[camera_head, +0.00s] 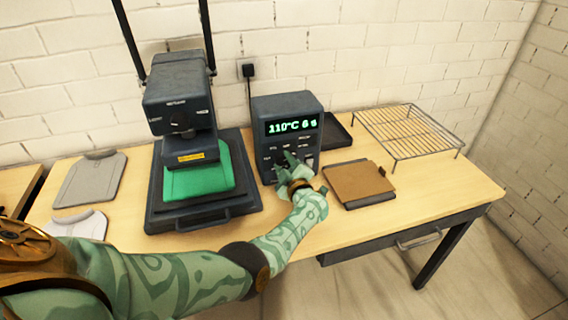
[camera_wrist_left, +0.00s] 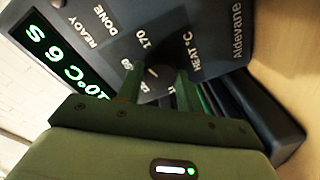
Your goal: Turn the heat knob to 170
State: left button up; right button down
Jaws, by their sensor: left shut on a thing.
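The dark control box (camera_head: 287,108) stands on the table beside the heat press and its green display (camera_head: 292,126) reads 110°C 6 s. My left gripper (camera_head: 290,161) is at the lower front of the box, its arm reaching in from the left. In the left wrist view my left gripper (camera_wrist_left: 158,84) is shut on the dark heat knob (camera_wrist_left: 155,74), one finger on each side. The labels 170 and HEAT °C show around the knob. My right gripper is in neither view.
The heat press (camera_head: 180,105) with a green cloth (camera_head: 198,179) stands left of the box. A brown board (camera_head: 358,182) and a wire rack (camera_head: 408,133) are to the right. Grey flat shapes (camera_head: 90,180) lie at the left. Bare tabletop shows at the front right.

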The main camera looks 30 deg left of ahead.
pick_arm(q)
jog(key=shift+f+m, duration=0.2)
jog(key=shift+m, duration=1.5)
jog(key=o, duration=1)
jog(key=shift+r, duration=0.1)
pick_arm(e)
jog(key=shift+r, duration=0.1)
